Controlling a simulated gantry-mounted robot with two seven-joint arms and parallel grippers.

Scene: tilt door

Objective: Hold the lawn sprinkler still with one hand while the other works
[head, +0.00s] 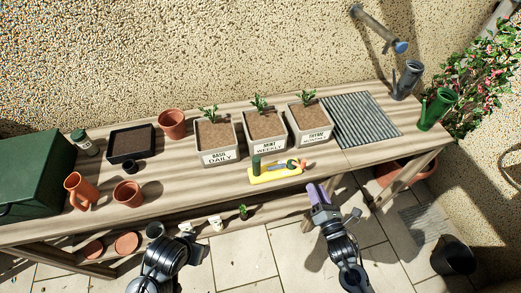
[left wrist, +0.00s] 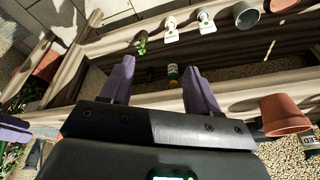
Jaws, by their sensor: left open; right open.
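A low yellow object (head: 275,173) with a green upright part at its left end and grey and orange parts on top lies near the front edge of the bench; it looks like the lawn sprinkler. My right gripper (head: 319,194), with purple fingers, is open and empty in front of the bench, to the right of the sprinkler and apart from it. My left arm is low in front of the bench, left of the sprinkler; its fingertips are hard to make out in the head view. In the left wrist view, my left gripper (left wrist: 159,78) is open and holds nothing.
Labelled planters (head: 267,139) stand behind the sprinkler, with a ribbed grey mat (head: 362,118) to their right. Terracotta pots (head: 128,192) and a green box (head: 32,175) stand at left. The lower shelf holds small pots (head: 126,243). Bench space left of the sprinkler is clear.

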